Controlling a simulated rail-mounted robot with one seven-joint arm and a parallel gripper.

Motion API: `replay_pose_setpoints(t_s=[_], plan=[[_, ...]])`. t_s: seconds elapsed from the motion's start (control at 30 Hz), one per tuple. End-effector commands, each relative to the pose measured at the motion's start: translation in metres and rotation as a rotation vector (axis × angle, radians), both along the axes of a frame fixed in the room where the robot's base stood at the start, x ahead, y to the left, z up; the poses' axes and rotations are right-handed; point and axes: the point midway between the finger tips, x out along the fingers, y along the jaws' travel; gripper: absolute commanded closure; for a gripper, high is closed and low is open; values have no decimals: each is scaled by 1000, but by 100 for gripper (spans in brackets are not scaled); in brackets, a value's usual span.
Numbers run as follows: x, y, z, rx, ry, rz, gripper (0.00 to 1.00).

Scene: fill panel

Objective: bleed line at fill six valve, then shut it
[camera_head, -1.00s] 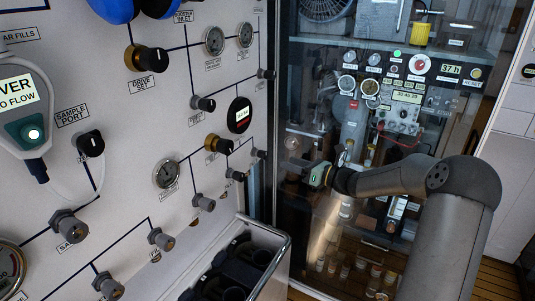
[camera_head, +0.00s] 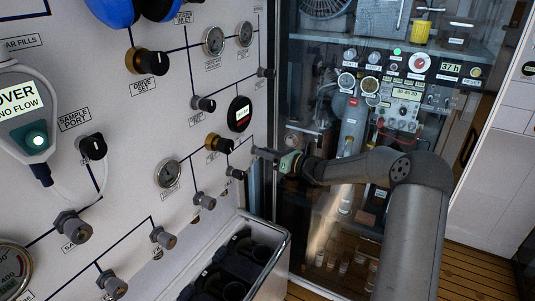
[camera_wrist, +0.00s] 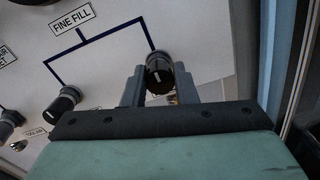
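In the wrist view a black knob (camera_wrist: 159,74) with a white line on its face stands on the panel, at the end of a dark line from the FINE FILL label (camera_wrist: 73,18). My gripper (camera_wrist: 159,88) is open, its fingers apart on either side of this knob. I cannot tell whether they touch it. In the head view my gripper (camera_head: 266,155) is at the right edge of the panel and hides the knob there. Another black knob (camera_head: 236,174) is just left and below. No number naming fill six is readable.
A second knob (camera_wrist: 64,99) stands left in the wrist view. The handheld display (camera_head: 22,108) reads OVER, NO FLOW. A bin (camera_head: 283,248) sits below; a glass-fronted cabinet (camera_head: 315,215) stands right.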

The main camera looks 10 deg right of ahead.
Motion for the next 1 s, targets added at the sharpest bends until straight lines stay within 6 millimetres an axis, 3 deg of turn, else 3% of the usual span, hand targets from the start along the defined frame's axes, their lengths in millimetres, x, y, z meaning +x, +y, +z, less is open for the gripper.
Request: replay_pose_setpoints(t_s=[0.07,0.47,1.0], plan=[[0,0,0,0,0,0,97],[0,0,-3,-36,-43,0,96],[-1,1,-8,-321,-375,0,96]])
